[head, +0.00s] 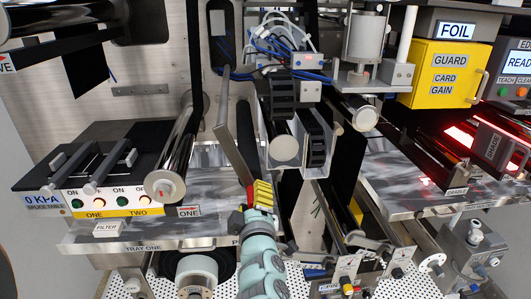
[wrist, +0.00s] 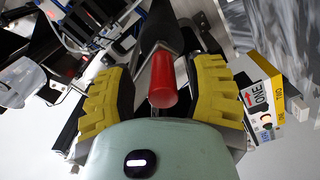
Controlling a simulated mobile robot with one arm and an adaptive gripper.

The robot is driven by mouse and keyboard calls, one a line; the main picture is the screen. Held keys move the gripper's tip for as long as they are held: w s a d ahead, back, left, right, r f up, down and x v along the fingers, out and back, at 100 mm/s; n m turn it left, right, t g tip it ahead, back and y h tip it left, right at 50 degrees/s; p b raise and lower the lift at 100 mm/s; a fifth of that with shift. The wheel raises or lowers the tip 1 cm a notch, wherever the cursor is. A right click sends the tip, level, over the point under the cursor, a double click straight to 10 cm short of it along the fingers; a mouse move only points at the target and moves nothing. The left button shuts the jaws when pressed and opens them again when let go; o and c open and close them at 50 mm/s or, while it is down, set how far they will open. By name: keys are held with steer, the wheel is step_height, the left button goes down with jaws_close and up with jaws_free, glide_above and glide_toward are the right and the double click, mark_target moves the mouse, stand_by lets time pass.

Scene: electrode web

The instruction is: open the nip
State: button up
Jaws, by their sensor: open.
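A red handle grip (wrist: 163,80) at the end of a grey metal lever shows in the wrist view. It lies between the two yellow finger pads of my gripper (wrist: 162,88), with a visible gap on each side. In the head view the lever (head: 232,150) slants down to the right, and its red end (head: 250,196) is partly hidden by my gripper (head: 261,193). My gripper is open and holds nothing. Rollers (head: 285,150) are just right of the lever, by a black web; I cannot tell whether they touch.
A long shiny roller (head: 170,170) and the splice table panel (head: 100,203) stand left of the lever. A metal bracket and blue cabling (head: 280,50) hang above. A yellow guard box (head: 440,70) and a red-lit metal table (head: 410,185) are at right.

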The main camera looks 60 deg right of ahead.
steer(key=shift+a, duration=0.1)
steer(key=v, duration=1.1)
steer(key=shift+s+a, duration=0.3)
stand_by(0.3)
